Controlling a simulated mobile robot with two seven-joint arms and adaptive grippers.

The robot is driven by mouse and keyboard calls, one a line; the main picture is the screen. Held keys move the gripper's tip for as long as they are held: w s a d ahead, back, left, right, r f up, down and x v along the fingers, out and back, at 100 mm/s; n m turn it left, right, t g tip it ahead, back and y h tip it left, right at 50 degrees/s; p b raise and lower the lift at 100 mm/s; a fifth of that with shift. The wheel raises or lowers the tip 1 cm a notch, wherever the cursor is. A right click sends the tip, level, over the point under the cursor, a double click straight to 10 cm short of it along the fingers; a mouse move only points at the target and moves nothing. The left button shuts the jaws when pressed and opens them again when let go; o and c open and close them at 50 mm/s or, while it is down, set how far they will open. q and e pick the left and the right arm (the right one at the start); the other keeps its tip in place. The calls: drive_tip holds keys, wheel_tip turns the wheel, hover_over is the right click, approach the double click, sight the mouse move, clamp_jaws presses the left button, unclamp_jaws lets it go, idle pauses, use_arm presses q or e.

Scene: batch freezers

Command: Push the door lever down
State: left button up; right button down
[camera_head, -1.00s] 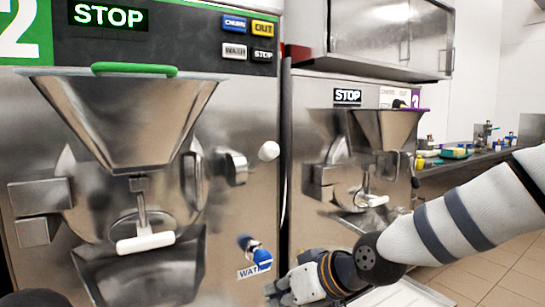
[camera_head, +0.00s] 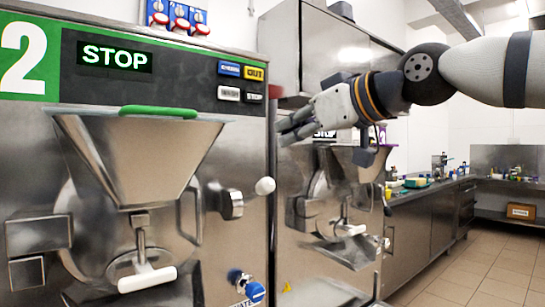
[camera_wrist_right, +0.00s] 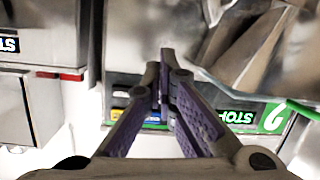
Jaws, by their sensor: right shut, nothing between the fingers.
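The batch freezer with the green "2" (camera_head: 100,90) fills the left of the head view. A lever with a white ball knob (camera_head: 265,186) sticks out at the right side of its round door (camera_head: 115,225). A white T-shaped handle (camera_head: 147,279) is at the door's lower middle. My right gripper (camera_head: 284,132) is above the ball knob and slightly right of it in the picture, apart from it. It is shut and empty, its fingers pointing left. In the right wrist view the shut fingers (camera_wrist_right: 165,62) are in front of the upside-down panel. My left gripper is not in view.
A steel hopper (camera_head: 140,150) with a green rim handle juts out above the door. A second freezer (camera_head: 320,255) stands to the right, partly behind my right arm. A counter (camera_head: 430,215) with small items runs along the back right. Tiled floor (camera_head: 470,270) is clear.

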drive_tip(key=b, duration=0.1)
hover_over(253, 194)
drive_tip(key=f, duration=0.2)
drive_tip(key=s+f, duration=0.1)
drive_tip(key=shift+d, duration=0.35)
drive_tip(key=shift+s+d+f+p, duration=0.5)
drive_tip(key=shift+s+d+f, duration=0.3)
drive_tip(key=shift+d, duration=0.1)
drive_tip(key=shift+s+d+f, duration=0.1)
drive_tip(key=shift+f, duration=0.5)
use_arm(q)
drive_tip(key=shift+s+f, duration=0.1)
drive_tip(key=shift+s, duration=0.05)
